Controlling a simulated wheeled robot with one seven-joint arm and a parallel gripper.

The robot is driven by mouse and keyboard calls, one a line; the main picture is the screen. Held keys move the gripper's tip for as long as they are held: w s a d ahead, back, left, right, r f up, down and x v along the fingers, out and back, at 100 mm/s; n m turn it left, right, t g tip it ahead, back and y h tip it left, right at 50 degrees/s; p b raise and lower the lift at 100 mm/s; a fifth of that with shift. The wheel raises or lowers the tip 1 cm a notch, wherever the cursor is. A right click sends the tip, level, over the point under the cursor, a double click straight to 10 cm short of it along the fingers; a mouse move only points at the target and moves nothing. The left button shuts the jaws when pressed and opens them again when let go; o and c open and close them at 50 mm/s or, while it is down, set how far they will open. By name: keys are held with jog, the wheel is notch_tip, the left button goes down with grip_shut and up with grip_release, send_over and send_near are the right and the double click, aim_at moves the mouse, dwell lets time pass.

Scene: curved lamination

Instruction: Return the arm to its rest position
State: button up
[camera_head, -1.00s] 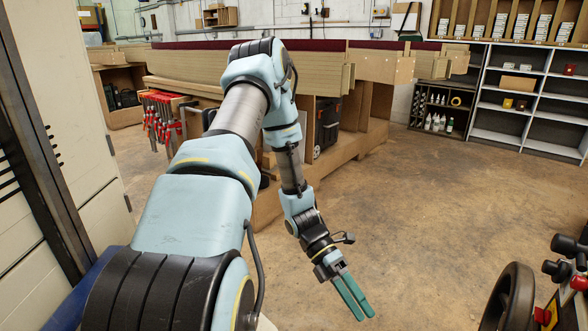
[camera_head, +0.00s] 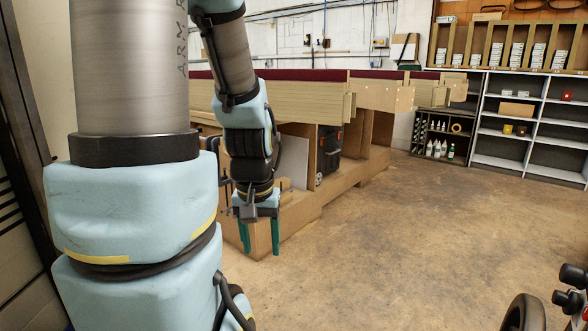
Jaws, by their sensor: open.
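My gripper (camera_head: 260,236) hangs pointing down at the left of centre in the head view. Its two green fingers are spread apart, with nothing between them. My arm rises high at the left of the picture, its upper part cut off by the top edge, and comes down again to the gripper. The gripper shows in front of the base of the wooden workbench (camera_head: 330,185). I cannot tell how far it is from the bench.
A shelving unit (camera_head: 505,125) stands at the back right, beside a low rack with bottles (camera_head: 437,135). A black case (camera_head: 328,150) sits under the bench. Part of a machine with a dark wheel (camera_head: 524,314) is at the lower right. The concrete floor (camera_head: 400,240) between is clear.

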notch_tip(320, 180, up, 13)
jog(key=p, duration=1.2)
jog(key=shift+p, duration=0.35)
jog(key=shift+f, duration=0.15)
